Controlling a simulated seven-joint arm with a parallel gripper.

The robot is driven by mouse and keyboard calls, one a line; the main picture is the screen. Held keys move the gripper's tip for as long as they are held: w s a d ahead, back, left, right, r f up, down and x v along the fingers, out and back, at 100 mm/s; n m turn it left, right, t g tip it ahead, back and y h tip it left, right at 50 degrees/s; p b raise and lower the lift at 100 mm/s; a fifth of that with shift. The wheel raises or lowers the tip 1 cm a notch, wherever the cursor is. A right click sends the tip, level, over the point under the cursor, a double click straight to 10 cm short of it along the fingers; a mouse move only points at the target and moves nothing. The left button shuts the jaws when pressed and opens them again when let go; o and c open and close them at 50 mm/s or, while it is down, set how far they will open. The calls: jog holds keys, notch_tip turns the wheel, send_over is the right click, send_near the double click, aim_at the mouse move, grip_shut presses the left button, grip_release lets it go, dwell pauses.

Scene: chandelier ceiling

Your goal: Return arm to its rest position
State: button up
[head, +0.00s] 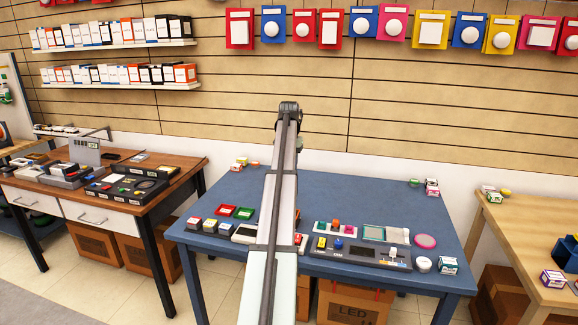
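My arm reaches from the bottom middle of the head view, out over the blue table (345,195), toward the slatted wall. Its far end, where my gripper (289,107) sits, is small and dark and shows against the wall, above the table's back edge in the picture. The fingers are too small to make out, so I cannot tell whether they are open or shut. I see nothing held there. The arm hides a middle strip of the table and part of what stands on it.
Small boxes, trays and a dark panel (352,252) with coloured parts line the blue table's front. Its back half is mostly clear. A brown desk (165,160) stands left and a light wooden table (520,235) right. Cardboard boxes (350,303) sit underneath. Shelves (120,85) hang upper left.

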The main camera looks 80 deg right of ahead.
grip_shut()
dwell(1.1)
